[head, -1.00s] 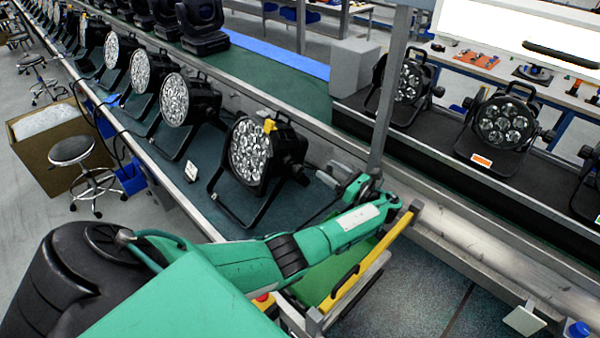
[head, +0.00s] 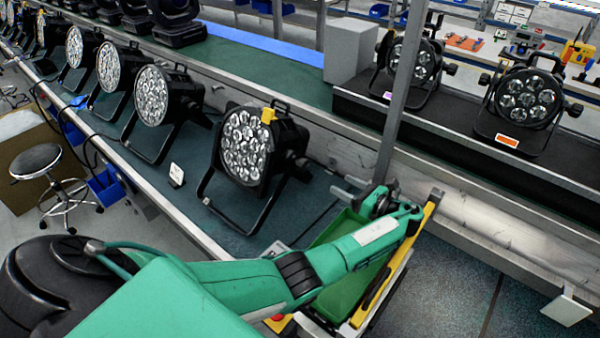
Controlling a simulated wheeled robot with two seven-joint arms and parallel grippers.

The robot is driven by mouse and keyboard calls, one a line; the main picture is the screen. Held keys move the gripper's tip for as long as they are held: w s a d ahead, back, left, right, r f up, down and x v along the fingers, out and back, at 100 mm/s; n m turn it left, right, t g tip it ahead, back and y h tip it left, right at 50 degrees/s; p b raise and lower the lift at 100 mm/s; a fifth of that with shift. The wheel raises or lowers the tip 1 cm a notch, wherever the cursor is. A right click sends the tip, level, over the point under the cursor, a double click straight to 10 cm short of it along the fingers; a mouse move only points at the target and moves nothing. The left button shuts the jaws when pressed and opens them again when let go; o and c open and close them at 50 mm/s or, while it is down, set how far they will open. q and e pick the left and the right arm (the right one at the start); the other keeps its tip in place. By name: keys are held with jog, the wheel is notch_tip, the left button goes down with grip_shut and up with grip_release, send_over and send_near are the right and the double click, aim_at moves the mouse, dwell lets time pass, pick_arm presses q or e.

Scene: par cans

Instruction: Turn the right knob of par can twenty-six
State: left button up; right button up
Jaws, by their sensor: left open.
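The nearest par can (head: 245,148) is a black lamp with a round face of several clear lenses, tilted on its black bracket stand on the dark bench. A yellow piece (head: 268,115) sits on its upper rim. No number is readable, so I cannot tell which lamp is twenty-six. A dark part at its right side (head: 300,165) may be the right knob; its shape is unclear. My left gripper (head: 348,188) is open and empty, right of this lamp and apart from it, with its fingers pointing left toward it. My right gripper is not in view.
More par cans (head: 152,96) stand in a row toward the back left. Two others (head: 525,98) stand on the right-hand bench. A grey post (head: 400,105) rises just behind my left gripper. A green bin (head: 350,270) lies below my left arm. A small white block (head: 176,174) sits left of the nearest lamp.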

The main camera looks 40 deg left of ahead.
aim_at(306, 167)
pick_arm(q)
jog(key=a+p, duration=0.1)
jog(key=a, duration=0.3)
jog(key=a+p, duration=0.1)
jog(key=a, duration=0.3)
jog(key=w+a+p, duration=0.1)
jog(key=a, duration=0.4)
jog(key=shift+a+f, duration=0.1)
jog(key=shift+f, duration=0.3)
jog(key=shift+a+f, duration=0.1)
jog(key=shift+a, duration=0.55)
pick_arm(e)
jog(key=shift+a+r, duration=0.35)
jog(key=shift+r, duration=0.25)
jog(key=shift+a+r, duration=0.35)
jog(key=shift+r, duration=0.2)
pick_arm(q)
jog(key=c, duration=1)
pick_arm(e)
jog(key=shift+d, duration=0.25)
